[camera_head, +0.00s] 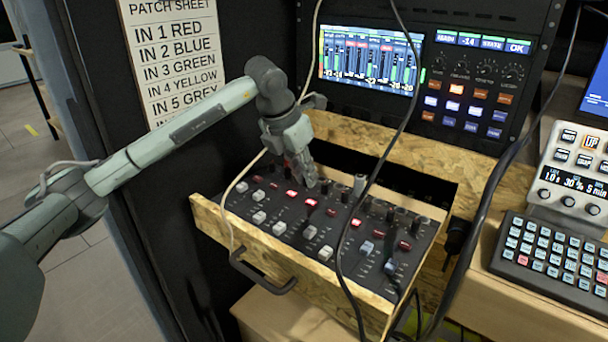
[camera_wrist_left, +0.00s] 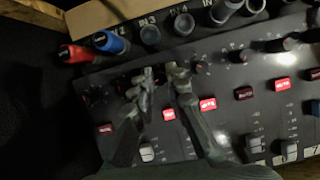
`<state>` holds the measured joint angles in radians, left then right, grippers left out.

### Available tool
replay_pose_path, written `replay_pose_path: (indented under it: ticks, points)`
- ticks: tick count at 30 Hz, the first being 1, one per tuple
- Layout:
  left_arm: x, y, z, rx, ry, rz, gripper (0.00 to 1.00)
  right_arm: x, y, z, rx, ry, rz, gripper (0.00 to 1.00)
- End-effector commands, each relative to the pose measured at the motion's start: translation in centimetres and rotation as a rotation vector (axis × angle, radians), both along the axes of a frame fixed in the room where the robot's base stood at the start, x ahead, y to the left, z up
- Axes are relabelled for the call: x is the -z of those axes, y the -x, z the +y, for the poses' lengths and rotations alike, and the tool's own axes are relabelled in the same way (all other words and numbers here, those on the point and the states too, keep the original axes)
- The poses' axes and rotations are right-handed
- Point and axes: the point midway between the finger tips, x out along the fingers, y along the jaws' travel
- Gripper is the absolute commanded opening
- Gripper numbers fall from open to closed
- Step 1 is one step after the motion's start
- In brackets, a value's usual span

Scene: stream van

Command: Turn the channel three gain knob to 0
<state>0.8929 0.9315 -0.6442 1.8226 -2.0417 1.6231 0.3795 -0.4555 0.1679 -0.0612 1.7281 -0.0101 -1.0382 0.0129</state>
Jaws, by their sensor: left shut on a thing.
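The audio mixer panel (camera_head: 285,215) lies in a wooden drawer, with a row of gain knobs along its back. My left gripper (camera_head: 311,184) reaches down over the back rows. In the left wrist view its fingers (camera_wrist_left: 163,75) are closed around a small dark gain knob, mostly hidden between them. The channel three label, IN 3 (camera_wrist_left: 147,22), and its dark jack (camera_wrist_left: 150,36) are just behind the fingertips. The fingers hide which channel the held knob serves and where its pointer is. My right gripper is not in view.
Red (camera_wrist_left: 75,54) and blue (camera_wrist_left: 110,42) plugs stand behind the knobs. Lit mute buttons (camera_wrist_left: 208,103) and white faders (camera_head: 279,228) lie in front. A black cable (camera_head: 372,180) hangs across the drawer's right part. A screen (camera_head: 370,60) is behind. A keypad (camera_head: 555,258) is at right.

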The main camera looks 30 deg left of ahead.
Motion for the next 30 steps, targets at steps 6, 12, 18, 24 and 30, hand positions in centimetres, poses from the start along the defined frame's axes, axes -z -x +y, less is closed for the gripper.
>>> replay_pose_path:
  ticks: [6,12,18,24,30]
  points:
    - [0.0,0.0,-0.2,-0.205,-0.001,-0.002,0.00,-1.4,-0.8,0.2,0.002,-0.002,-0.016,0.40]
    - [0.0,0.0,-0.2,-0.391,0.000,-0.002,0.00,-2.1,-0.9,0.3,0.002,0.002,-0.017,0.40]
    - [0.0,0.0,-0.3,-0.553,0.001,0.000,0.00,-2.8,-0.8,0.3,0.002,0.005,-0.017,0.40]
    - [0.0,-0.1,-0.3,-0.672,0.002,0.000,0.00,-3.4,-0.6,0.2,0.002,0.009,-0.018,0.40]
    - [0.0,-0.1,-0.3,-0.743,0.002,0.000,0.00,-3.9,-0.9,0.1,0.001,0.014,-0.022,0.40]
